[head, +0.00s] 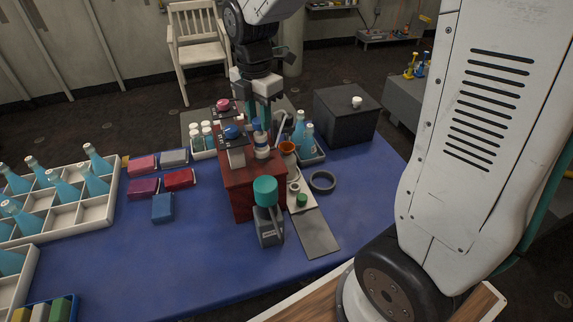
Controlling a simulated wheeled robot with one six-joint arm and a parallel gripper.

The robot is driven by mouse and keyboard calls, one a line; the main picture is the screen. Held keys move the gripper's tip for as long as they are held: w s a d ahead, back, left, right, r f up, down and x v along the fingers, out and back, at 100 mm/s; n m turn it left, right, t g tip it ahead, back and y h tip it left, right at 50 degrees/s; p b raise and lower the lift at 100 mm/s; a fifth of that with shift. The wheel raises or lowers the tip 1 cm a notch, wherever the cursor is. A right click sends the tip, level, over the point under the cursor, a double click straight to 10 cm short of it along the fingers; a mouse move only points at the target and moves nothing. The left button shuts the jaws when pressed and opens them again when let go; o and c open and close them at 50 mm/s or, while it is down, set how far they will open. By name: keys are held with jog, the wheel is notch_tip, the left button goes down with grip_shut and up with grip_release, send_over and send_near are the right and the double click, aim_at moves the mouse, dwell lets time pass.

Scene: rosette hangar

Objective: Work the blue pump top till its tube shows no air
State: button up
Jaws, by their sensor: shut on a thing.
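My gripper (262,117) points down with teal fingers above the red-brown block (240,190). It is shut on the top of a slim white-and-blue piece (261,142) that stands upright on the block. The exact contact is too small to make out. Left of the fingers, a rounded blue knob (233,131) sits on a dark plate over a pale box-like part (236,156). A similar pinkish-red knob (223,104) is behind it. I cannot tell for certain which blue part is the pump top. No air or liquid inside a tube can be made out.
A teal-topped grey device (268,225) stands before the block. White jars (206,136) and blue bottles (306,139) flank it. A black box (346,115) stands back right. A bottle crate (75,205) is left; the blue table (150,260) is clear in front.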

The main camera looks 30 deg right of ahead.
jog(key=shift+r, duration=1)
dwell(2.2)
jog(key=shift+f, duration=0.95)
dwell(0.3)
jog(key=shift+w, duration=0.1)
jog(key=o, duration=0.8)
jog(key=shift+c, duration=0.2)
jog(key=shift+r, duration=0.1)
jog(key=shift+r, duration=3.35)
